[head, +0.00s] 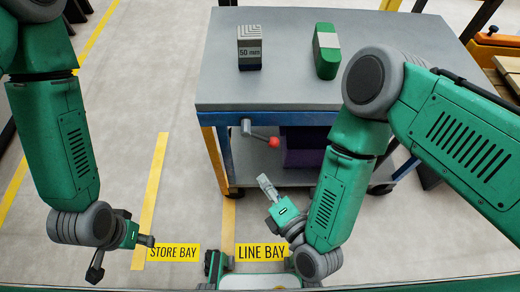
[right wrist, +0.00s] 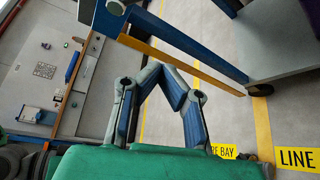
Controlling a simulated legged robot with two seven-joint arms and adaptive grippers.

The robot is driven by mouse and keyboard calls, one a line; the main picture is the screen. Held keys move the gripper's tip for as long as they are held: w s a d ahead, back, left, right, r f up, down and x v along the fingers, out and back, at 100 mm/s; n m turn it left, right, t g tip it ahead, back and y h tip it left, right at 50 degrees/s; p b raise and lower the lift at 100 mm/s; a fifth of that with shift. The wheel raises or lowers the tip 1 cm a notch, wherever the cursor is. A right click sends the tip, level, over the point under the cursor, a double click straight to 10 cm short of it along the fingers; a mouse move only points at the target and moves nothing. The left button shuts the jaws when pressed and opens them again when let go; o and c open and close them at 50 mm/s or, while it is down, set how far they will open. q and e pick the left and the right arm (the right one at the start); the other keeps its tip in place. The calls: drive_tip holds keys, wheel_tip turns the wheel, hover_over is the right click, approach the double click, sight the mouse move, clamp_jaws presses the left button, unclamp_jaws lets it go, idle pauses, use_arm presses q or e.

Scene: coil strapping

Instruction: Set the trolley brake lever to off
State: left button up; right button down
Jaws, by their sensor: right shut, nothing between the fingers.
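The trolley (head: 220,88) has a grey top on a blue and orange frame. Its brake lever (head: 262,137) is on the near side below the top edge. The lever runs from a grey pivot at the left to a red knob at its right end, tilted slightly down. My right gripper (head: 264,183) is shut and empty, below the knob and apart from it. In the right wrist view its fingers (right wrist: 167,72) meet, and I cannot make out the lever there. My left gripper (head: 122,258) is open and empty over the floor at the lower left, far from the lever.
A purple bin (head: 302,148) sits on the lower shelf. Floor labels read STORE BAY (head: 174,252) and LINE BAY (head: 262,252). Floor left of the trolley is clear.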

use_arm(q)
drive_tip(key=shift+d+f+b, duration=0.25)
drive_tip(key=shift+f+b, duration=0.4)
drive_tip(key=shift+b, duration=0.1)
drive_tip(key=shift+d+f+b, duration=0.2)
drive_tip(key=shift+f+b, duration=0.45)
drive_tip(key=shift+b, duration=0.05)
use_arm(e)
drive_tip(key=w, duration=0.9)
drive_tip(key=shift+w+f, duration=0.25)
